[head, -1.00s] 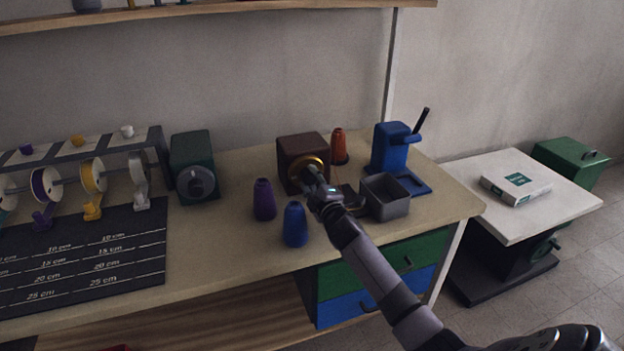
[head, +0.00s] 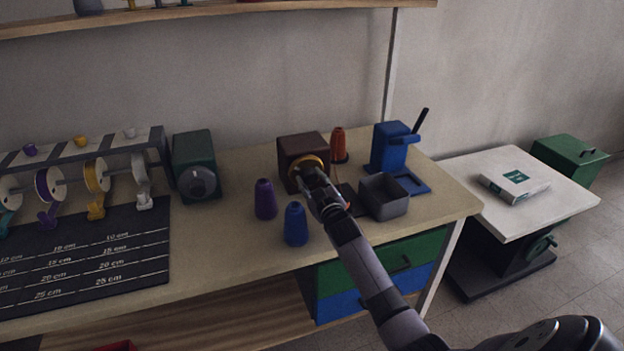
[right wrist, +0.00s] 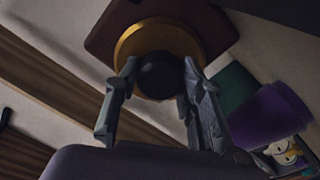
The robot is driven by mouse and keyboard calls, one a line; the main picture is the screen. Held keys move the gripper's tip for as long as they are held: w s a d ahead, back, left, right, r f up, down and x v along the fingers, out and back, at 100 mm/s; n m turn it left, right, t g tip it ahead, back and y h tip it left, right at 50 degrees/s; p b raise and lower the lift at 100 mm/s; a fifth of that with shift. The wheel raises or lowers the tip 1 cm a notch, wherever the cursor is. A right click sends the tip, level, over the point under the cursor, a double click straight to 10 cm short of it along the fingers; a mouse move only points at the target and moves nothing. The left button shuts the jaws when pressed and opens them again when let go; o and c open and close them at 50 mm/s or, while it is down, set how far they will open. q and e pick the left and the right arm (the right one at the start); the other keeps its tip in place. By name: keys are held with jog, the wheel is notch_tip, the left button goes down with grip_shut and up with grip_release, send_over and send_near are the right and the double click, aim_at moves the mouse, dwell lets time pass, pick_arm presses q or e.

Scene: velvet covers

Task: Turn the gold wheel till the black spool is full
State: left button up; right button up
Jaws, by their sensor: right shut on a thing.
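The gold wheel (head: 303,162) is on the front of a dark brown box (head: 297,146) on the workbench. My left gripper is not in view.
A purple cone (head: 265,199) and a blue cone (head: 296,224) stand left of my arm, an orange cone (head: 338,145) behind. A grey bin (head: 384,196) and blue device (head: 390,147) stand at right. A green box with a dial (head: 194,165) is left; bare bench lies between.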

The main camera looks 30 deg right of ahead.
jog(key=shift+f+m, duration=0.1)
jog(key=shift+m, duration=0.2)
jog(key=o, duration=1.1)
jog(key=shift+o, duration=0.2)
jog(key=shift+s, duration=0.25)
jog(key=v, duration=1.1)
jog(key=shift+s, duration=0.3)
